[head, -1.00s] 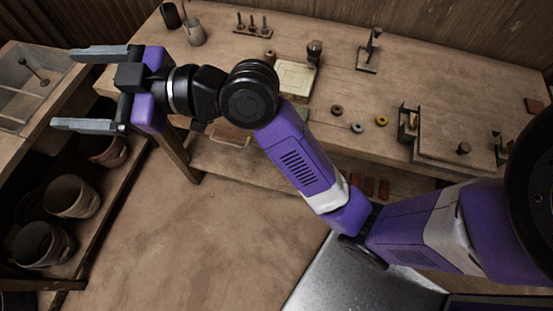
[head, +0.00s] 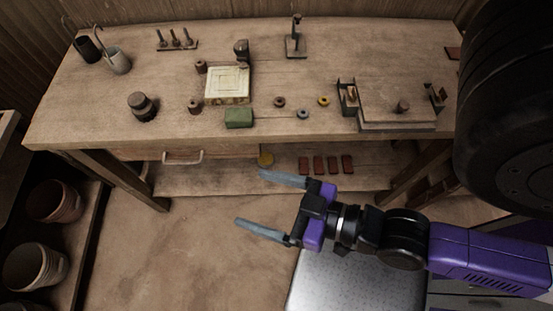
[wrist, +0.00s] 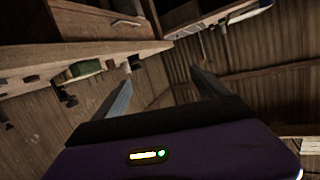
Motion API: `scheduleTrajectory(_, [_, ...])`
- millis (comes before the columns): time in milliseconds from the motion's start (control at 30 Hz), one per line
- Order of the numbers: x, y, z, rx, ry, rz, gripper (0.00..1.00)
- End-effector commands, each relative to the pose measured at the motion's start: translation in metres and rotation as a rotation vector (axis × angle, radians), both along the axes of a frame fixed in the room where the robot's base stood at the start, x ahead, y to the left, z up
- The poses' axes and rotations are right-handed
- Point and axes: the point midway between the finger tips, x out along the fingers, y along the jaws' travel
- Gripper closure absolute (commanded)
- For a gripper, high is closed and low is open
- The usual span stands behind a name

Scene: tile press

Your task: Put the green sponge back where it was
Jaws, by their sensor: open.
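The green sponge (head: 239,118) lies on the workbench near its front edge, just in front of the cream square tile or plate (head: 228,84). My gripper (head: 262,201) is open and empty in the head view. It is in front of the bench, below and to the right of the sponge in the picture, and apart from it. In the wrist view, my two fingers (wrist: 160,92) are spread with nothing between them.
The workbench (head: 100,110) also bears a dark round weight (head: 142,106), small spools and rings, a press-like fixture (head: 395,108) at right, and cups (head: 117,60) at back left. A drawer handle (head: 184,158) sticks out below. Pots (head: 38,265) stand on a shelf at left.

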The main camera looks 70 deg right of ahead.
Motion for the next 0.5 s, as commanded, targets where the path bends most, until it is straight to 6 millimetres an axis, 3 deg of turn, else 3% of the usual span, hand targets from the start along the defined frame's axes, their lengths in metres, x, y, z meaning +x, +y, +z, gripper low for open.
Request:
scheduleTrajectory(100, [-0.03,-0.01,0.003,-0.055,0.021,0.038,0.16])
scheduleTrajectory(200, [-0.042,-0.015,0.007,-0.08,0.025,0.059,0.16])
scheduleTrajectory(500, [-0.047,-0.017,0.009,-0.091,0.024,0.068,0.16])
